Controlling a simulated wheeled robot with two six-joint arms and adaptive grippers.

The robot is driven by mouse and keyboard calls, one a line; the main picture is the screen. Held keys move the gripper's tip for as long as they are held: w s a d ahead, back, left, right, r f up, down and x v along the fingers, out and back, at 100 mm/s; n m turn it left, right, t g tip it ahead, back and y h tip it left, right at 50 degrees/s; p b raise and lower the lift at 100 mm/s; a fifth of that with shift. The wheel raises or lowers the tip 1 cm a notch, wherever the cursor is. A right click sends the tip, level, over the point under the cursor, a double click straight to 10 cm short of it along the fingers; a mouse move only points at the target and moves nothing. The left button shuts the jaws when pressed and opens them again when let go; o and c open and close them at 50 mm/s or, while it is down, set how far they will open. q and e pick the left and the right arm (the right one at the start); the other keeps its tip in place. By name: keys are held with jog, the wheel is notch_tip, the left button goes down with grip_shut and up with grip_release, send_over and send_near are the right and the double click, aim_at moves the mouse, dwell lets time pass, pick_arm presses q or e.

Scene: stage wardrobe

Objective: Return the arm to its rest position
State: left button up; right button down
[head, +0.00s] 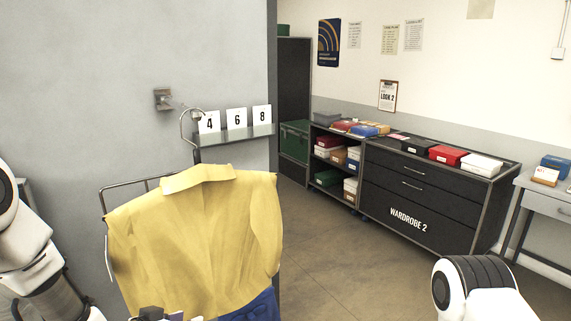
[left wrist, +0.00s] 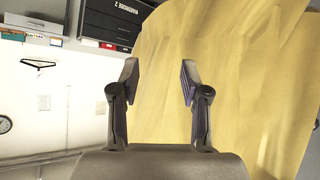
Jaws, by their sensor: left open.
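My left gripper (left wrist: 159,80) is open in the left wrist view, with nothing seen between its fingers. Yellow cloth (left wrist: 240,70) fills the right of that view behind the right-hand finger; I cannot tell if they touch. In the head view a yellow shirt (head: 195,235) hangs upright at the wall, with a blue garment (head: 255,308) below it. A wire hanger hook (head: 184,122) rises above its collar near the wall peg (head: 163,99). My left arm comes in at the lower left, and its gripper is mostly cut off at the bottom edge. My right arm shows at the lower right; its gripper is out of view.
A small shelf (head: 236,137) with cards 4, 6 and 8 is behind the shirt. A dark cabinet (head: 425,190) marked WARDROBE 2, with several boxes on top, stands at the back right. A grey table (head: 545,199) is at the far right. Open floor (head: 350,260) lies between.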

pick_arm(q)
jog(key=s+f+n+g+y+b, duration=0.1)
jog(key=s+f+g, duration=0.1)
jog(key=s+f, duration=0.35)
jog(key=s+f+g, duration=0.1)
jog(key=s+f, duration=0.2)
jog(key=f, duration=0.6)
jog(key=s+a+f+n+g+y, duration=0.1)
jog(key=s+f+g, duration=0.1)
jog(key=s+f, duration=0.2)
jog(key=s+f+g+y+b, duration=0.1)
jog(key=s+f+g, duration=0.2)
jog(key=s, duration=0.8)
jog(key=s+a+f+n+g+y+b, duration=0.1)
jog(key=s+f+g+y, duration=0.1)
jog(key=s+f, duration=0.3)
jog(key=s, duration=0.3)
jog(key=shift+s+a+f+n, duration=0.25)
jog(key=shift+a+n, duration=0.05)
jog(key=shift+a, duration=0.05)
jog(key=shift+w, duration=0.1)
jog(key=shift+c, duration=0.4)
